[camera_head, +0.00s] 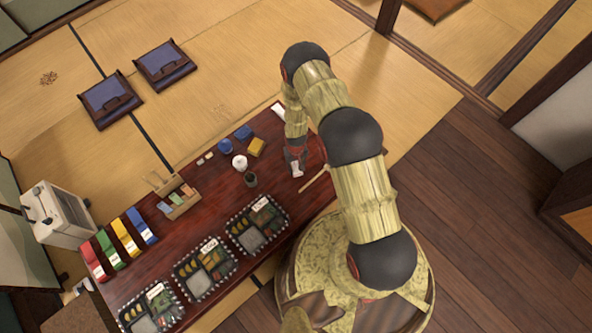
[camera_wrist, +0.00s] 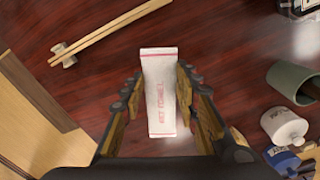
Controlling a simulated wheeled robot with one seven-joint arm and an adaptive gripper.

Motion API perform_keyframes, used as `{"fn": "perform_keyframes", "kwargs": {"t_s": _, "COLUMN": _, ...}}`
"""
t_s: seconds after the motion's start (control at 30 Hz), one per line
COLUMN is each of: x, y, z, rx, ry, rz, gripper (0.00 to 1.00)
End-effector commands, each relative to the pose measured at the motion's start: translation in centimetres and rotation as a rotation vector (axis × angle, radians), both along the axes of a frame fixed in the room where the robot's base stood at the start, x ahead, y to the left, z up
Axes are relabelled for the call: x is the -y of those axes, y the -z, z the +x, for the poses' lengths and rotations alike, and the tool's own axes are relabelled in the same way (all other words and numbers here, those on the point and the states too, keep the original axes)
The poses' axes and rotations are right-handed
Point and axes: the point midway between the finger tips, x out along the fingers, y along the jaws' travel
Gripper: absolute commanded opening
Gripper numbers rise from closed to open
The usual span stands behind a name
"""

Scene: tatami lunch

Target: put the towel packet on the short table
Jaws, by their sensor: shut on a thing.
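The towel packet (camera_wrist: 160,90) is a flat white strip with red lettering, between the fingers of my gripper (camera_wrist: 158,100) in the wrist view. My gripper is shut on it, above the dark red table top. In the head view the packet (camera_head: 297,171) shows as a small white patch below my gripper (camera_head: 296,163), over the right part of the long low red table (camera_head: 215,205). A brown surface (camera_head: 75,317) shows at the lower left corner; I cannot tell whether it is the short table.
Chopsticks (camera_wrist: 110,32) lie on a rest beside the packet. A green cup (camera_wrist: 292,80) and a white container (camera_wrist: 284,126) stand to the right. Bento boxes (camera_head: 204,269), a divided caddy (camera_head: 177,197) and coloured packets (camera_head: 125,238) occupy the table's left and front. Two floor seats (camera_head: 165,65) lie behind.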

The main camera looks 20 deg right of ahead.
Motion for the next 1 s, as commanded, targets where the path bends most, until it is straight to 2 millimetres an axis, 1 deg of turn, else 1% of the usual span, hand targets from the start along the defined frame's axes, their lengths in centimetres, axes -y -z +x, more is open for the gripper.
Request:
{"fn": "perform_keyframes", "kwargs": {"t_s": 0.03, "x": 0.0, "y": 1.2, "z": -0.2, "rx": -0.003, "ry": -0.001, "rz": 0.0, "gripper": 0.14}}
{"fn": "perform_keyframes", "kwargs": {"t_s": 0.17, "x": 0.0, "y": 3.0, "z": -0.2, "rx": -0.003, "ry": -0.001, "rz": -0.001, "gripper": 0.14}}
{"fn": "perform_keyframes", "kwargs": {"t_s": 0.43, "x": 0.0, "y": 3.1, "z": -0.1, "rx": -0.001, "ry": -0.001, "rz": -0.001, "gripper": 0.14}}
{"fn": "perform_keyframes", "kwargs": {"t_s": 0.57, "x": 0.0, "y": 3.4, "z": -0.1, "rx": -0.001, "ry": -0.001, "rz": -0.001, "gripper": 0.14}}
{"fn": "perform_keyframes", "kwargs": {"t_s": 0.6, "x": 0.0, "y": 3.4, "z": -0.1, "rx": -0.001, "ry": -0.001, "rz": -0.001, "gripper": 0.32}}
{"fn": "perform_keyframes", "kwargs": {"t_s": 0.9, "x": 0.0, "y": 3.3, "z": -0.1, "rx": -0.001, "ry": -0.001, "rz": -0.001, "gripper": 0.49}}
{"fn": "perform_keyframes", "kwargs": {"t_s": 1.0, "x": 0.0, "y": 3.3, "z": -0.1, "rx": -0.001, "ry": -0.001, "rz": -0.001, "gripper": 0.49}}
